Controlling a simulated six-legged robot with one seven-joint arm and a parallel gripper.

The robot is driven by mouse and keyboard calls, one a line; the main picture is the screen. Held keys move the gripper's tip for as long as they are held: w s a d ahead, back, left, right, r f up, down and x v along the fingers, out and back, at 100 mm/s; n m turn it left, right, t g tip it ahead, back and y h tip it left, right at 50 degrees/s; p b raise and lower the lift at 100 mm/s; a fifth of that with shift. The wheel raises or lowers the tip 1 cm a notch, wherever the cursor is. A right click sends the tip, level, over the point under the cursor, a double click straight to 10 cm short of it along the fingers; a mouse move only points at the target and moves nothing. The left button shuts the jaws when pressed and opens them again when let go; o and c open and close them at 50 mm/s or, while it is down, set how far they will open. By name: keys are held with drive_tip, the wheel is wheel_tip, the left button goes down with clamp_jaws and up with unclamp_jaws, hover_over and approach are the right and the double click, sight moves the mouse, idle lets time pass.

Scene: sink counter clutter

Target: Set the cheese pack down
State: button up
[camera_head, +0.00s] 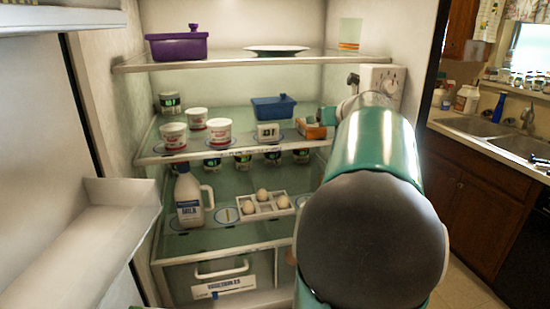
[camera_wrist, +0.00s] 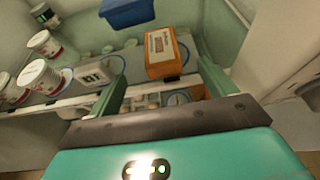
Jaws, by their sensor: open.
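The orange cheese pack with a white label (camera_wrist: 168,54) is on the middle fridge shelf in the wrist view. It also shows in the head view (camera_head: 313,131), near the right end of that shelf, partly hidden by my arm. My gripper (camera_wrist: 160,62) is open, with one green finger to each side of the pack in the picture. A gap shows between each finger and the pack. In the head view my arm hides most of the gripper.
A white box (camera_head: 269,132) and a blue tub (camera_head: 273,107) stand left of the pack. White tubs (camera_head: 217,131) stand farther left. Below are a milk jug (camera_head: 188,196) and an egg tray (camera_head: 264,207). The upper shelf (camera_head: 225,60) overhangs this level.

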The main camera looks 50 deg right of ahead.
drive_tip(key=shift+w+a, duration=0.1)
drive_tip(key=w+a+f+n+g+y, duration=0.1)
drive_tip(key=a+f+n+y, duration=0.1)
drive_tip(key=a+n, duration=0.7)
drive_tip(key=w+a+f+n+y, duration=0.1)
drive_tip(key=a+f+n+y, duration=0.3)
drive_tip(key=a, duration=1)
drive_tip(key=w+a+f+n+g+y, duration=0.1)
drive_tip(key=w+a+n, duration=0.1)
drive_tip(key=a+n, duration=0.75)
drive_tip(key=s+a+f+n+g, duration=0.2)
drive_tip(key=s+a+f+n, duration=0.4)
drive_tip(key=a+n, duration=0.3)
drive_tip(key=s+a+f+n+g, duration=0.2)
drive_tip(key=s+a+f+n, duration=0.4)
drive_tip(key=s+a+n, duration=0.3)
drive_tip(key=shift+a+f+n, duration=0.25)
drive_tip(key=shift+a+n, duration=0.4)
drive_tip(key=shift+n, duration=0.2)
